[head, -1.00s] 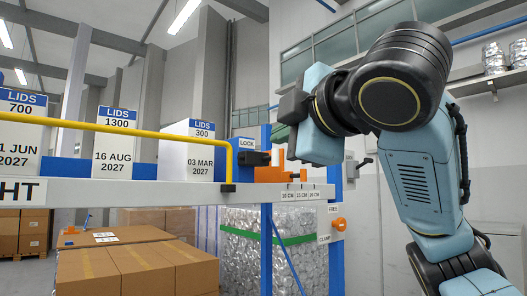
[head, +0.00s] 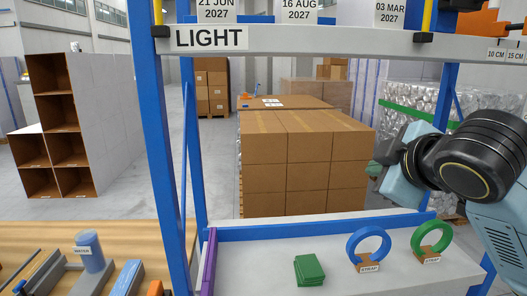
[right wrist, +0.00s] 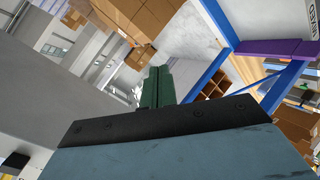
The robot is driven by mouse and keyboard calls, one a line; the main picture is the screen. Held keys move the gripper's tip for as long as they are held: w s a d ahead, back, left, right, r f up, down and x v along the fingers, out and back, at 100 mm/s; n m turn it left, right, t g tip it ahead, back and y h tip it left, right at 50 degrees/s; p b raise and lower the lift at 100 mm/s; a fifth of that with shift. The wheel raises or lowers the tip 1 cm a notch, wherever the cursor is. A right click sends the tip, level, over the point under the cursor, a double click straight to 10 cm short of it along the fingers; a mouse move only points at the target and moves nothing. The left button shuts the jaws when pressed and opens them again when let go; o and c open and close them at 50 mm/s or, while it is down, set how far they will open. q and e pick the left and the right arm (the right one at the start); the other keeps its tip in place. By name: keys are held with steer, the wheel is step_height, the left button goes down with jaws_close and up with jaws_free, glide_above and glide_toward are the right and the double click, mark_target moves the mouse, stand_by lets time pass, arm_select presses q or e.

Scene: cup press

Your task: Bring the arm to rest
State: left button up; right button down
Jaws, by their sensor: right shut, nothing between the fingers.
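My right arm comes in at the right edge of the head view. Its gripper (head: 374,170) is mostly hidden behind my wrist; only a bit of dark green finger shows, left of the wrist. It appears in front of the stacked cartons (head: 305,160), below the grey upper beam and above the lower shelf. In the right wrist view the two green fingers (right wrist: 157,88) are together, with nothing between them. My left gripper is not in view.
The blue rack frame (head: 165,150) carries a grey beam marked LIGHT (head: 320,42). Its lower shelf holds green blocks (head: 308,270), a blue strap ring (head: 369,246) and a green strap ring (head: 431,238). A wooden bench (head: 40,240) with a blue WATER cylinder (head: 89,252) stands left.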

steer(key=s+a+f+m+g, duration=0.15)
steer(key=s+f, duration=0.25)
steer(key=f, duration=0.8)
steer(key=s+f+m+g, duration=0.3)
steer(key=f, duration=0.9)
steer(key=s+d+f+m+g+h, duration=0.1)
steer(key=s+d+f+m+g, duration=0.15)
steer(key=s+f, duration=0.7)
steer(key=s+d+f+m+g, duration=0.2)
steer(key=s+f+m, duration=0.2)
steer(key=s+f, duration=0.55)
steer(key=s+f+g+b, duration=0.1)
steer(key=s+f, duration=0.1)
steer(key=f, duration=1.1)
steer(key=s+f, duration=0.3)
steer(key=f, duration=1.1)
steer(key=s+d+f+g+b, duration=0.1)
steer(key=s+d+f, duration=0.1)
steer(key=s+f, duration=1.1)
steer(key=shift+s+d+n+g, duration=0.3)
steer(key=shift+s+n, duration=0.1)
steer(key=shift+s, duration=0.45)
